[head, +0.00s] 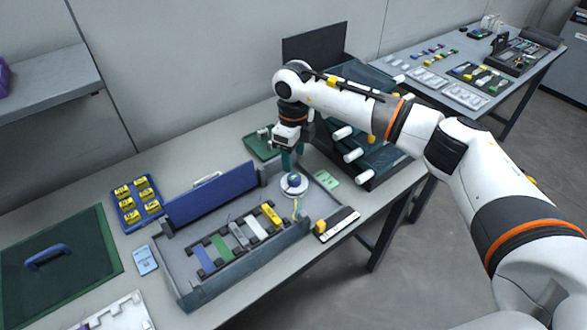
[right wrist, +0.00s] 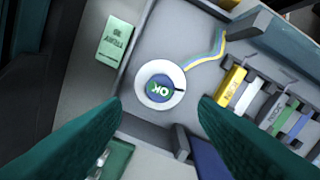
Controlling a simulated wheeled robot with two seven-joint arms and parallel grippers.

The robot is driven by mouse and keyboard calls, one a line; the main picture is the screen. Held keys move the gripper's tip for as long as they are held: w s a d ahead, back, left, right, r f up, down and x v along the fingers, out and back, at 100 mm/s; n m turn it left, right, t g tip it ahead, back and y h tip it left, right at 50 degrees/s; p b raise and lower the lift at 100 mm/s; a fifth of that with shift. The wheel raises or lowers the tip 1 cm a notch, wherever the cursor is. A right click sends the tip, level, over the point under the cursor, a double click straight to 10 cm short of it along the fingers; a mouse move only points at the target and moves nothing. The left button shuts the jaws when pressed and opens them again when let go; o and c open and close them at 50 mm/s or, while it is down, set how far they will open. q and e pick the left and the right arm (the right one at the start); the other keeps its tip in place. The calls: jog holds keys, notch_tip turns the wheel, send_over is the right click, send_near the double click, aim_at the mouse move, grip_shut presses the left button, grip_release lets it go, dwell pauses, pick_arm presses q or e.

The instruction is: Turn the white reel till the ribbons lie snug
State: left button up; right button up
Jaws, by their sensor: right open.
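The white reel (head: 294,185) sits in the right end of the grey case (head: 180,277). In the right wrist view the reel (right wrist: 160,102) has a blue and green centre reading OK. Colored ribbons (right wrist: 213,56) run from the reel's edge to the case wall, near the colored modules. My right gripper (head: 292,168) is just above the reel. In the right wrist view its two teal fingers (right wrist: 161,108) are apart on either side of the reel, with nothing between them at their tips. Whether they touch the reel cannot be told. My left gripper is not in view.
The case holds a row of colored modules (head: 238,234) and a raised blue lid (head: 212,196). A green card (head: 327,180) lies beside the case. A dark rack with white rollers (head: 354,154) stands behind right. A blue tray of yellow blocks (head: 138,204) lies left.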

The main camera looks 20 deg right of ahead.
notch_tip(320, 180, up, 5)
jog(key=shift+r, duration=0.2)
dwell(0.5)
